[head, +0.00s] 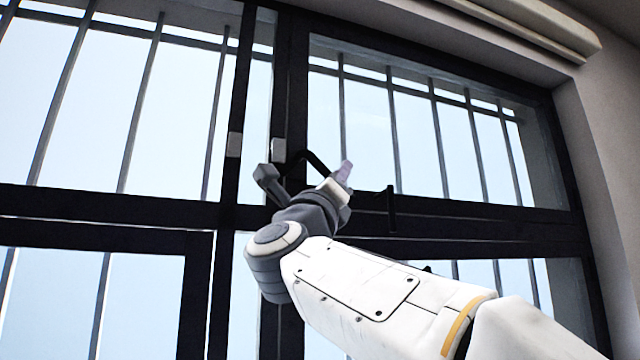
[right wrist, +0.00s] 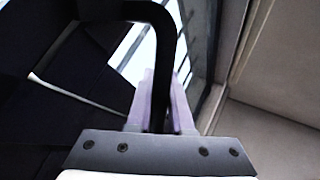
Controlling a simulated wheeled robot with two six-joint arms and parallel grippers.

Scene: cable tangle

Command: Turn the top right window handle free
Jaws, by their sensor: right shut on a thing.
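A black bent window handle (head: 312,158) sits on the dark frame post left of the top right window pane. In the right wrist view the handle (right wrist: 165,40) comes in from the top, bends and runs down between my finger pads. My right gripper (head: 345,170) is at the free end of this handle in the head view. In the right wrist view my right gripper (right wrist: 161,100) is shut on the handle, one pale purple pad on each side. The pads hide part of the grip. My left gripper is not in view.
A second black handle-like piece (head: 391,210) hangs on the rail right of my gripper. Dark window frame bars (head: 450,215) surround the panes. Vertical bars (head: 437,135) stand behind the glass. A pale wall (head: 610,160) borders the window on the right.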

